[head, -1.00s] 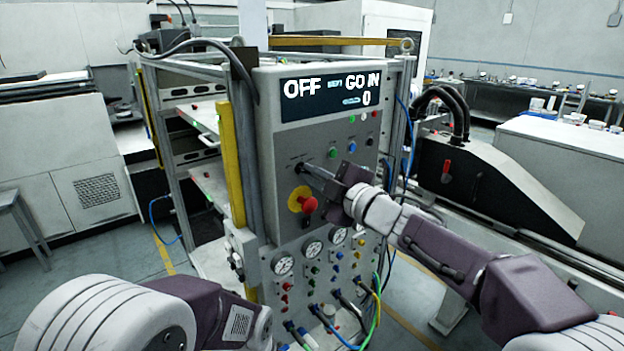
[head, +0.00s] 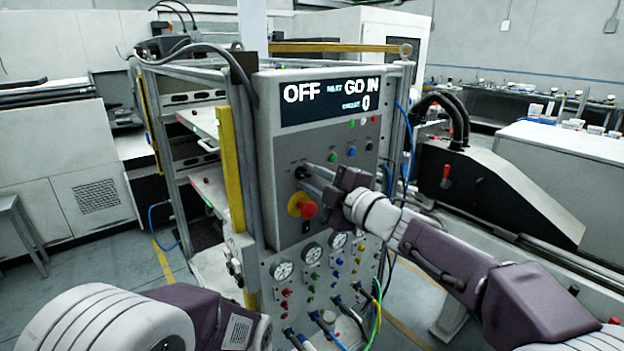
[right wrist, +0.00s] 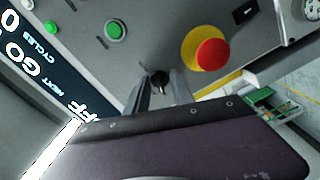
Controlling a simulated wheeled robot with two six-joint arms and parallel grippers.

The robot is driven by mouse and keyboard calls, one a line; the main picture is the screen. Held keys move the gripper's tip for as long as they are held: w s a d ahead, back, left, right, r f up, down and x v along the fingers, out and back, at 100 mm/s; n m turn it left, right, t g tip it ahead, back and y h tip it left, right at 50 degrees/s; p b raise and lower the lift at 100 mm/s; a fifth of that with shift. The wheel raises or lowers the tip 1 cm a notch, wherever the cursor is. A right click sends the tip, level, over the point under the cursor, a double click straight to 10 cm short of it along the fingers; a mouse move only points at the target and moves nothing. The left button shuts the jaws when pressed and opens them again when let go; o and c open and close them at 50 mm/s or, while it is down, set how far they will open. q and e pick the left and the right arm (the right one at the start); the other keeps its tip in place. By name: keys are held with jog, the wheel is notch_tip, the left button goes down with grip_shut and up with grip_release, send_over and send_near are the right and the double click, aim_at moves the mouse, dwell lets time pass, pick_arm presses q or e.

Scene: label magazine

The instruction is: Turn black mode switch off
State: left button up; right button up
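The black mode switch (right wrist: 160,80) is a small dark knob on the grey panel. In the right wrist view it lies between the tips of my right gripper's two fingers (right wrist: 159,96), with a visible gap on each side. In the head view my right gripper (head: 309,174) reaches the panel from the right, and its fingers largely hide the switch (head: 300,171). The panel display (head: 328,97) reads "OFF" and "GO IN", with 0 below. My left forearm shows at the lower left; its gripper is out of view.
A red emergency button on a yellow base (head: 302,206) sits just below the switch. A green button (right wrist: 116,31) is nearby on the panel. Gauges (head: 283,270), coloured knobs and hoses lie lower. A yellow post (head: 230,165) stands left of the panel.

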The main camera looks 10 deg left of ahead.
jog(key=v, duration=0.9)
jog(key=shift+b, duration=0.4)
jog(key=w+d+f+m+h+p, duration=0.25)
jog(key=d+f+m+h, duration=0.35)
jog(key=d+f+m, duration=0.3)
jog(key=w+d+f+m+h+p, duration=0.1)
jog(key=d+f+m+h+p, duration=0.4)
jog(key=d, duration=0.6)
jog(key=s+d+f+m+g+h, duration=0.35)
jog(key=s+d+f+m, duration=0.25)
jog(key=s+f, duration=0.45)
jog(key=s+f+m+g+b, duration=0.1)
jog(key=s+f+m+g, duration=0.3)
jog(key=s, duration=0.8)
notch_tip(320, 180, down, 4)
jog(key=shift+a+r+m+g, duration=0.1)
jog(key=shift+a+m+g, duration=0.25)
jog(key=shift+g, duration=0.8)
